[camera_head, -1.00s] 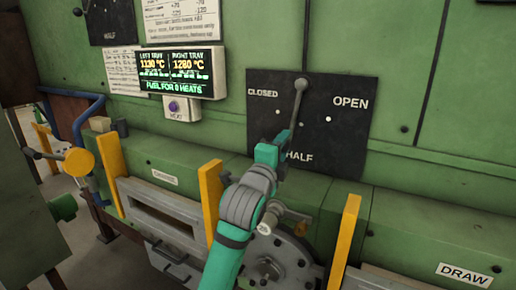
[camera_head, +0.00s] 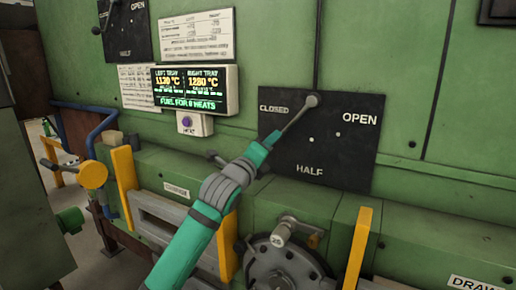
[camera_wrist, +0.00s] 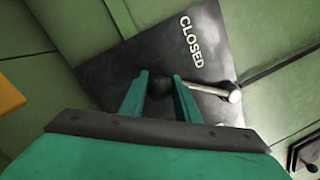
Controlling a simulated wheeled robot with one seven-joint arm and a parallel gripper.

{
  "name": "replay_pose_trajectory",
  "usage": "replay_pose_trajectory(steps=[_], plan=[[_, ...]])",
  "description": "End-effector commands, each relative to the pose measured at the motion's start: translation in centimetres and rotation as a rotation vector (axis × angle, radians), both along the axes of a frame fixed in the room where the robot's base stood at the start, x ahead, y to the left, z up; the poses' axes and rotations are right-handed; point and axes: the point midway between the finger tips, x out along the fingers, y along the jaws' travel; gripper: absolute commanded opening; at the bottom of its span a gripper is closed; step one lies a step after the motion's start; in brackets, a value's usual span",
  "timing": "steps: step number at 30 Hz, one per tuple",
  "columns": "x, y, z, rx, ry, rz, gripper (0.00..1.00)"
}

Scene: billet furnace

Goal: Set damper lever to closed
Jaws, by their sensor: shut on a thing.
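The damper lever (camera_head: 291,121) is a grey rod on a black plate (camera_head: 350,152) marked CLOSED, HALF and OPEN. It runs from its round pivot near the plate's top down and left, below the CLOSED label, to the plate's left edge. My gripper (camera_head: 258,148) is shut on the lever's lower end. In the wrist view my gripper (camera_wrist: 161,84) has its two green fingers on either side of the lever's dark knob, and the grey lever (camera_wrist: 212,91) extends right to the pivot. The CLOSED label lies just beyond the fingers.
A second black lever plate (camera_head: 125,35) is at the upper left. A lit temperature display (camera_head: 190,88) hangs left of the damper plate. A grey handwheel (camera_head: 285,265) and yellow posts (camera_head: 358,250) stand out below. The wall right of the plate is mostly clear.

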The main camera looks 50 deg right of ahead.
Motion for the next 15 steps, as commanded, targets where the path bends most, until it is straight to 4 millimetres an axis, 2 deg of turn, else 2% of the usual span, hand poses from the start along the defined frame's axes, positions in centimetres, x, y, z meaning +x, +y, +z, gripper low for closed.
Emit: replay_pose_trajectory(steps=[15], plan=[[-0.42, -0.67, 0.36, 0.001, -0.019, -0.010, 0.00]])
